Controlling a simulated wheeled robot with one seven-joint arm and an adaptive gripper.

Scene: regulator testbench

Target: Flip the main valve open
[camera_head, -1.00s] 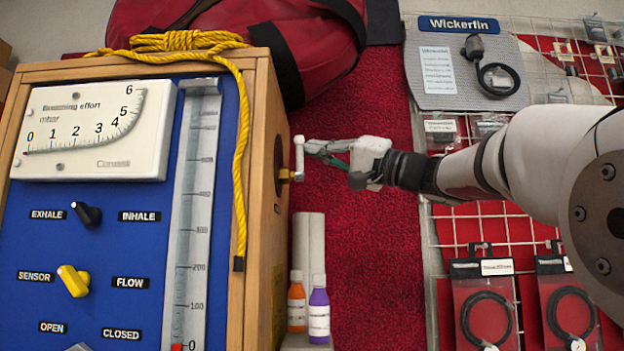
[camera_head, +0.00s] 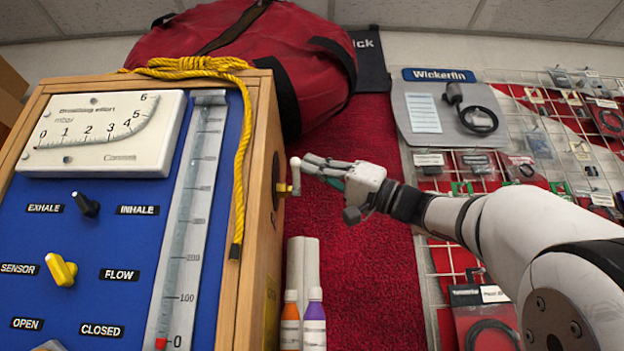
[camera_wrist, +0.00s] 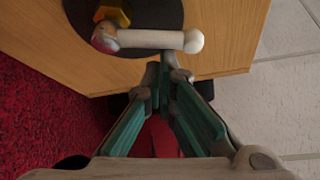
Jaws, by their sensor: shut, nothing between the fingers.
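The main valve's white lever (camera_head: 295,176) stands out from the right side of the wooden testbench box on a yellow stem (camera_head: 283,188). It looks roughly upright in the head view. In the wrist view the lever (camera_wrist: 150,39) lies across the picture, with a round white end at right and a reddish end by the yellow stem (camera_wrist: 115,12). My gripper (camera_head: 306,164) is shut and empty, its tips beside the lever's upper end. In the wrist view the gripper's tips (camera_wrist: 168,74) are just below the lever's round end. I cannot tell whether they touch.
A yellow rope (camera_head: 241,150) hangs over the box edge. An orange bottle (camera_head: 290,325) and a purple bottle (camera_head: 314,325) stand below the valve. A red bag (camera_head: 240,50) lies behind; a wire rack (camera_head: 440,250) is at right.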

